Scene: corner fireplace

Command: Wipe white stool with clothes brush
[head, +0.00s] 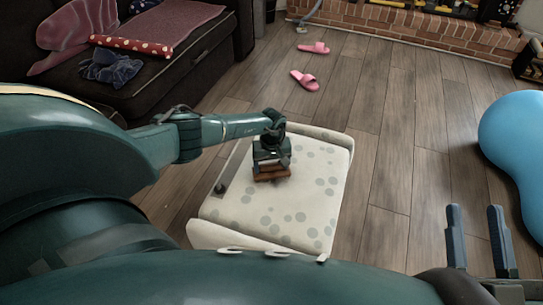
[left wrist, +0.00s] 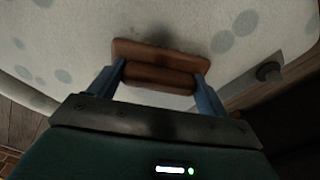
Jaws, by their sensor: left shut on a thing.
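The white stool (head: 300,215) stands low in the middle of the head view, with a pale top patterned with grey dots. My left gripper (head: 271,165) is above the stool top and is shut on the brown clothes brush (head: 272,174). In the left wrist view the brush (left wrist: 158,75) sits between the two blue fingers, close over the stool top (left wrist: 185,25). A dark smudge shows on the top beside the brush. I cannot tell whether the bristles touch the surface. My right gripper (head: 480,240) is open and empty over the floor at the right.
A dark sofa (head: 160,80) with cloths stands at the upper left. Pink slippers (head: 305,82) lie on the wooden floor beyond the stool. A blue rounded object (head: 515,135) stands at the right. A brick hearth (head: 420,30) runs along the back.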

